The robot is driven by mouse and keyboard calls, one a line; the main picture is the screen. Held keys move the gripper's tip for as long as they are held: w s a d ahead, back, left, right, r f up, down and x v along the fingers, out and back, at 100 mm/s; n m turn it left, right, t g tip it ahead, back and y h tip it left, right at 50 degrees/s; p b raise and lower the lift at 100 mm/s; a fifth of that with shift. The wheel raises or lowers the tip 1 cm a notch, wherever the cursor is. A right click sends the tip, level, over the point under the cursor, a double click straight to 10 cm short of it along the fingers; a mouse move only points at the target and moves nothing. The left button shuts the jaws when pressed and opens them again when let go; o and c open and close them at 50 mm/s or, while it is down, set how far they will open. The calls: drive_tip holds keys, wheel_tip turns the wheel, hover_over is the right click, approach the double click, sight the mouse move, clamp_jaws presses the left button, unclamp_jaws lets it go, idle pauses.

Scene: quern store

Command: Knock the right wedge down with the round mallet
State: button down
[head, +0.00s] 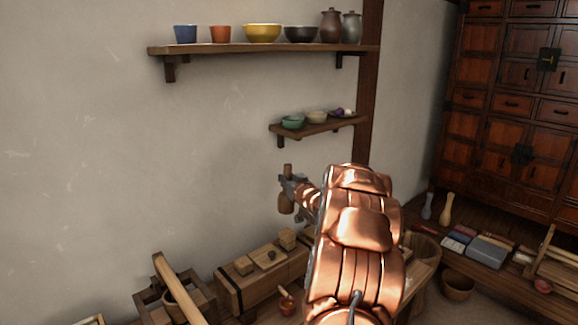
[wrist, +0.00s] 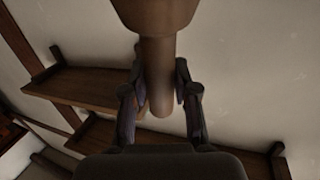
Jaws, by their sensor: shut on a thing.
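My gripper (head: 291,184) is raised in front of the wall and shut on the round mallet (head: 286,203). The mallet's wide wooden head hangs below the fingers and a short handle end sticks up above them. In the wrist view, the mallet handle (wrist: 157,75) lies between both fingers (wrist: 160,98), with the head at the top edge. Below, a long dark-banded wooden beam (head: 235,297) carries a low pale block (head: 244,265) at left and a taller block (head: 287,236) at right, which look like the wedges. The mallet is above the right block, apart from it.
A small shelf with bowls (head: 318,128) is above and behind my gripper. A long shelf (head: 250,48) with pots is higher. A drawer cabinet (head: 520,110) stands right.

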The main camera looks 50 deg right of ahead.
sight(293, 204)
drive_tip(key=shift+d+r, duration=0.2)
drive_tip(key=shift+d, duration=0.05)
drive_tip(key=shift+f, duration=0.15)
drive_tip(key=shift+f+b, duration=0.9)
drive_tip(key=shift+f, duration=0.85)
drive_tip(key=shift+f+b, duration=1.45)
drive_tip(key=shift+f, duration=1)
drive_tip(key=shift+r, duration=0.1)
drive_tip(key=shift+s+r+p, duration=0.1)
drive_tip(key=shift+r+p, duration=0.85)
drive_tip(key=shift+r, duration=0.85)
